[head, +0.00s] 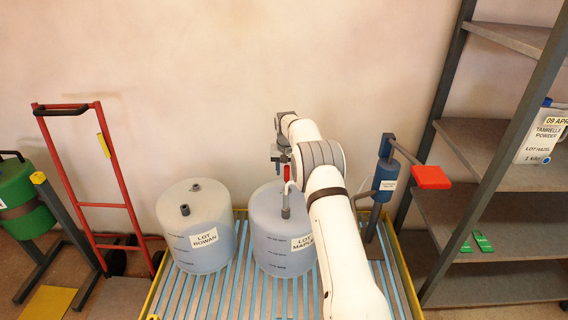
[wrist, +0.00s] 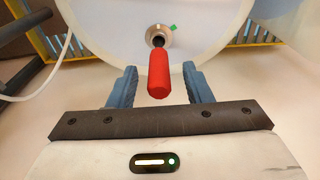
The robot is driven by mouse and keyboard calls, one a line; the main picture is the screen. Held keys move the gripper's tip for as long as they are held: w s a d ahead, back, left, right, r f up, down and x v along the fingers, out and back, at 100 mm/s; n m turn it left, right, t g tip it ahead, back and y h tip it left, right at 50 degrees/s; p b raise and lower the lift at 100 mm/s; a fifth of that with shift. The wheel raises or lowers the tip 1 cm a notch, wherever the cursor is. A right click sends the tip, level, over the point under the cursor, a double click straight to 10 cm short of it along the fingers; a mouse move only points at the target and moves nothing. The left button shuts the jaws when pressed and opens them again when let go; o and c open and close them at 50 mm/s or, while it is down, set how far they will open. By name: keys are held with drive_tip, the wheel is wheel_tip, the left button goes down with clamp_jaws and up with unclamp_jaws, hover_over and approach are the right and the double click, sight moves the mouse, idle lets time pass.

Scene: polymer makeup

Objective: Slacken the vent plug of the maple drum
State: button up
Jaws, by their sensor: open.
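The maple drum (head: 275,250) is a pale translucent drum labelled LOT MAPLE, standing on the slatted platform; my arm hides part of its right side. In the wrist view, the vent plug (wrist: 158,36) is a round metal fitting on the drum top, with a small green mark beside it. A red grip (wrist: 159,76) on a dark shaft rises from that fitting towards me. My gripper (wrist: 160,88) is open, its two blue fingers on either side of the red grip with gaps to both. In the head view, the red grip (head: 287,172) shows above the drum.
The rowan drum (head: 195,248) stands to the left on the slatted platform (head: 225,302). A blue post tool with a red paddle (head: 431,177) stands to the right, near a grey shelf (head: 497,225). A red hand truck (head: 110,185) and a green drum (head: 25,200) are at left.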

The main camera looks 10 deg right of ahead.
sight(286, 175)
drive_tip(key=shift+w+f, duration=0.2)
drive_tip(key=shift+f, duration=1.5)
clamp_jaws()
